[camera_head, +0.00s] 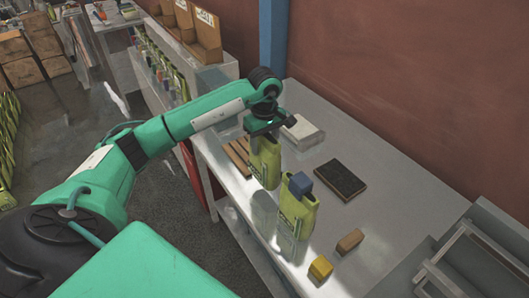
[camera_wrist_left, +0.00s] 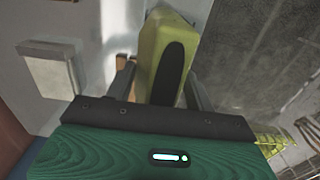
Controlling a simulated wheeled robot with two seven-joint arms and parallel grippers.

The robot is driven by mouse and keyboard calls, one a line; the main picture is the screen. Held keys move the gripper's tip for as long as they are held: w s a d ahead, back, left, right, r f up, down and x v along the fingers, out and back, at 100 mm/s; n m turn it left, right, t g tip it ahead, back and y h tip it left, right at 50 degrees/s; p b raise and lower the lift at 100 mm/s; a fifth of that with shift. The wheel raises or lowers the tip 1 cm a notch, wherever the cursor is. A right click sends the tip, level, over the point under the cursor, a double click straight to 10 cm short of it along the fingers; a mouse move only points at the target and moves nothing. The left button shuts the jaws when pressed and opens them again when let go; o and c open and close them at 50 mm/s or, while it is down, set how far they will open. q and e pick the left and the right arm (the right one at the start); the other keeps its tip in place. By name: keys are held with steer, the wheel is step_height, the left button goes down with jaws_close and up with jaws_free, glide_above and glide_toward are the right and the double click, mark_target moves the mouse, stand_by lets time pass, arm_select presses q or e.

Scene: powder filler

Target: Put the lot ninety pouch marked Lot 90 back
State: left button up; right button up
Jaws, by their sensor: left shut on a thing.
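My left gripper (camera_head: 265,134) points down over the metal table, shut on the top of a yellow-green pouch (camera_head: 266,165). In the left wrist view the held pouch (camera_wrist_left: 168,58) stands between the two fingers, with a dark oval patch on it. A second yellow-green pouch (camera_head: 297,212) stands upright on the table, nearer the front, with a blue block (camera_head: 300,184) at its top. The lot marks on both pouches are too small to read. Whether the held pouch touches the table is hard to tell. My right gripper is not in view.
A slatted wooden rack (camera_head: 236,156) lies left of the held pouch. A pale box (camera_head: 303,132) and a dark flat pad (camera_head: 340,180) lie behind. A yellow block (camera_head: 320,268) and a brown block (camera_head: 350,241) are in front. A grey frame (camera_head: 470,255) stands right.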

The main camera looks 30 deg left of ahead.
arm_select(q)
step_height(320, 180, down, 2)
steer(key=shift+f+p, duration=0.25)
steer(key=shift+p, duration=0.05)
step_height(320, 180, down, 4)
steer(key=shift+r+p, duration=0.1)
steer(key=shift+p, duration=0.6)
steer(key=o, duration=1.5)
